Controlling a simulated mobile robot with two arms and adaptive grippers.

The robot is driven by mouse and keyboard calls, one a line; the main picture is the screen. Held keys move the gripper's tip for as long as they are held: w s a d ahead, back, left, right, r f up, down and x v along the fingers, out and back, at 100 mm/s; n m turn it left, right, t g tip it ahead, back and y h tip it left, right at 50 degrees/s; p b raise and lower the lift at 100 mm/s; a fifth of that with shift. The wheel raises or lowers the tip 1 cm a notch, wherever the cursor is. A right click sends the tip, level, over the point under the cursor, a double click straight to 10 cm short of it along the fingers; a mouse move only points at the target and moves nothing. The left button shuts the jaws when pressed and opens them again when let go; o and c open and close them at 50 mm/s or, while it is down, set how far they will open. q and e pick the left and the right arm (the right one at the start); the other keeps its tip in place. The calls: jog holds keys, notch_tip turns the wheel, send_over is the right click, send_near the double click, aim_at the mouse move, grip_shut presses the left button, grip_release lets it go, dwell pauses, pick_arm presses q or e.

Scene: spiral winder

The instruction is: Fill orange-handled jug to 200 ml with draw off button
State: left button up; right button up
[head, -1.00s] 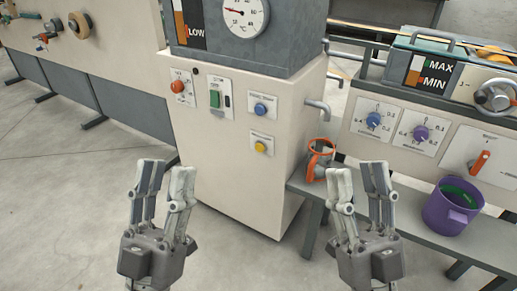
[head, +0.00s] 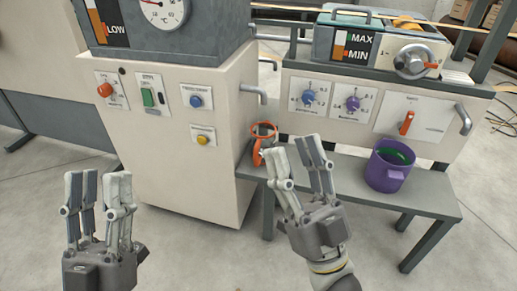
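The orange-handled jug (head: 263,131) stands at the left end of the grey bench (head: 425,196), beside the cream cabinet (head: 190,185). Its orange rim and handle show; its lower part is partly hidden by my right gripper and its contents cannot be read. A bent grey pipe (head: 256,91) sticks out of the cabinet above it. The cabinet front has a blue button (head: 195,101) and a yellow button (head: 203,140); their labels are too small to read. My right gripper (head: 296,150) is open and empty, just right of the jug in the picture. My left gripper (head: 98,182) is open and empty, before the cabinet's left side.
A purple mug-like container (head: 385,172) with something green inside stands on the bench. Behind the bench is a panel with two knobs and a red-orange lever (head: 406,122). A second bent pipe (head: 463,119) is at its right. The floor at left is clear.

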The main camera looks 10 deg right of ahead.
dwell(0.4)
pick_arm(q)
grip_shut()
dwell(1.2)
